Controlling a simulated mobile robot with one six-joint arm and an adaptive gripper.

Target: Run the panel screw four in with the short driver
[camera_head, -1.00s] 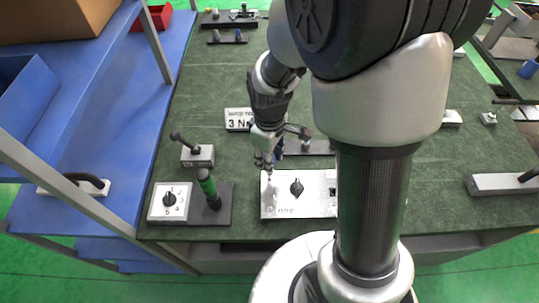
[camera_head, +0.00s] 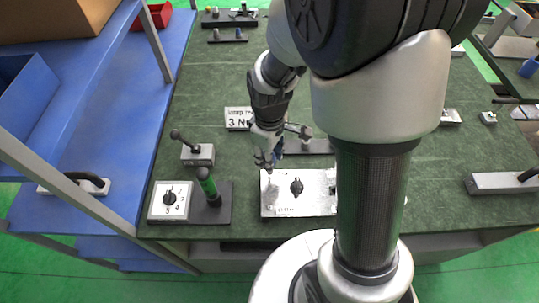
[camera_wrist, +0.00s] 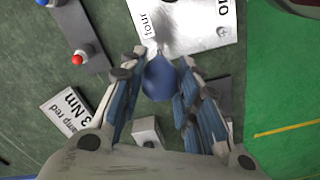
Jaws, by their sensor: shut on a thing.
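My gripper (camera_head: 265,160) is over the left part of the white panel (camera_head: 315,194) in the head view. In the wrist view my gripper (camera_wrist: 158,82) is shut on the short driver (camera_wrist: 159,78), whose blue handle shows between the fingers. Its blurred shaft points to the panel (camera_wrist: 205,22), beside the printed word "four". Screw four cannot be made out at the tip. I cannot tell whether the tip touches it.
A black knob (camera_head: 296,187) stands on the panel.

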